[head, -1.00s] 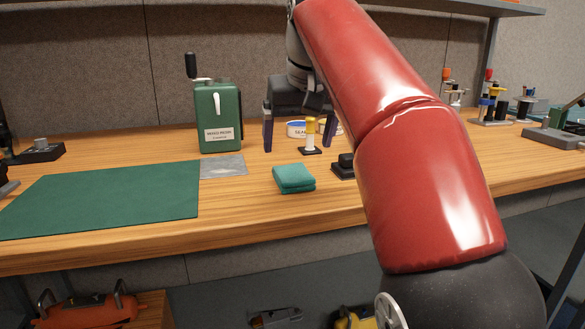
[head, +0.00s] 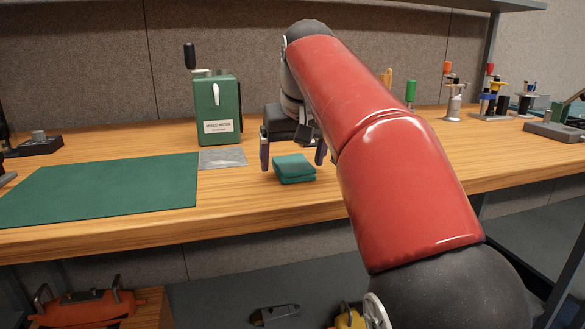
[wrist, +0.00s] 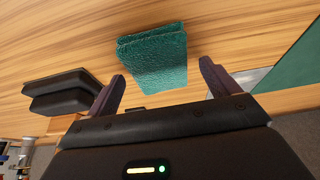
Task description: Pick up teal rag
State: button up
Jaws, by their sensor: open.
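The teal rag (head: 294,169) lies folded on the wooden bench, right of the green mat. My gripper (head: 292,163) is open and empty, with one finger left of the rag and one right of it in the head view. In the wrist view the rag (wrist: 153,60) lies ahead of the gap between the open fingers (wrist: 160,85), its near end around the level of the fingertips. I cannot tell whether the fingers touch it or how far above the bench they are.
A green mat (head: 100,190) covers the bench's left part. A black block (wrist: 62,92) is close beside one finger in the wrist view. Several tool stands (head: 454,100) are at right.

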jog(key=shift+f, duration=0.25)
dwell(0.4)
jog(key=c, duration=1.1)
jog(key=shift+o, duration=0.2)
jog(key=shift+r, duration=0.1)
